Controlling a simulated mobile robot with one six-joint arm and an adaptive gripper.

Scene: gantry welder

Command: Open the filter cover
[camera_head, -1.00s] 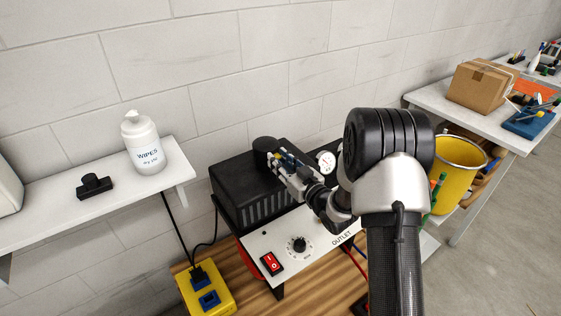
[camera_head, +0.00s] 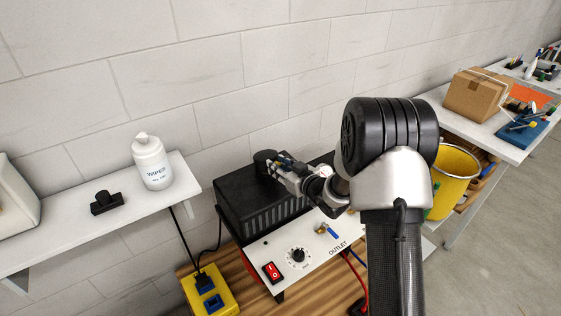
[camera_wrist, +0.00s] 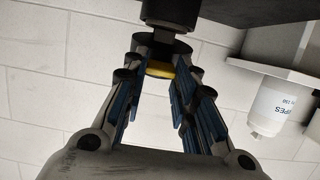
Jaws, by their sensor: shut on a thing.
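The filter cover looks to be the short black round cap (camera_head: 265,157) at the back corner of the black box (camera_head: 240,200) of the machine. My gripper (camera_head: 275,163) reaches in from the right, its tips against the cap's right side. In the wrist view, which shows the scene upside down, the fingers of my gripper (camera_wrist: 160,63) are shut on the round black cap (camera_wrist: 174,43). A yellow piece (camera_wrist: 160,70) shows between the fingertips. The cap still meets the dark body above it in that view. I cannot tell whether it has turned.
The white front panel (camera_head: 300,235) carries a red switch (camera_head: 272,271), a dial (camera_head: 298,255) and a blue-handled valve (camera_head: 330,231). A wipes bottle (camera_head: 152,163) stands on the left shelf. A yellow bucket (camera_head: 452,180) is at right. The wall is close behind.

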